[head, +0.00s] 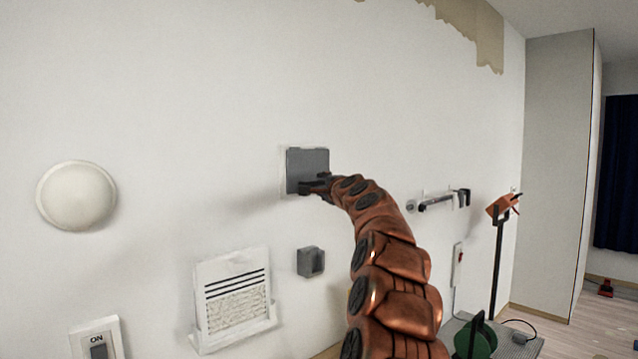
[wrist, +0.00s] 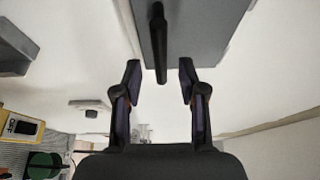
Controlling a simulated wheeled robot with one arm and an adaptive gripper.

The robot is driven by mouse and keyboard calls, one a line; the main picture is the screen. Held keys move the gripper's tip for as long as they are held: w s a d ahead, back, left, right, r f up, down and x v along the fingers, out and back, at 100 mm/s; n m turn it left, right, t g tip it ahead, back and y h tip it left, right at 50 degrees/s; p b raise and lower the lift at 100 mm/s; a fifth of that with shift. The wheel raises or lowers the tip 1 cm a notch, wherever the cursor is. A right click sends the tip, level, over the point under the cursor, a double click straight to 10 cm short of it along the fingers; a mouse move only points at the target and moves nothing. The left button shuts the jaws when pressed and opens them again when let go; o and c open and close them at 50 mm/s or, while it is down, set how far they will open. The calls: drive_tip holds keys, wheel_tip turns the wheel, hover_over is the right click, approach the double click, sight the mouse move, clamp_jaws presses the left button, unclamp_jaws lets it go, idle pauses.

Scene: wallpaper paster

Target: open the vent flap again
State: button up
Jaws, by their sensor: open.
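The vent flap (head: 306,161) is a grey square panel in a white frame on the wall, near the middle of the head view. It looks about flat against its frame; a small gap cannot be ruled out. In the wrist view the grey flap (wrist: 207,28) fills the top, with a dark bar-like handle (wrist: 158,42) standing out from it. My gripper (wrist: 160,72) is open, one finger on each side of the handle's end, with gaps on both sides. In the head view my gripper (head: 316,186) is at the flap's lower part and hides some of it.
A round white dome (head: 77,195) is on the wall at left. A wall rack (head: 437,201) and an orange-topped stand (head: 497,262) are at right.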

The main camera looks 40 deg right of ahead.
sight(320, 184)
drive_tip(key=shift+p+x, duration=0.7)
drive_tip(key=shift+x, duration=1.35)
drive_tip(key=shift+c, duration=0.2)
clamp_jaws()
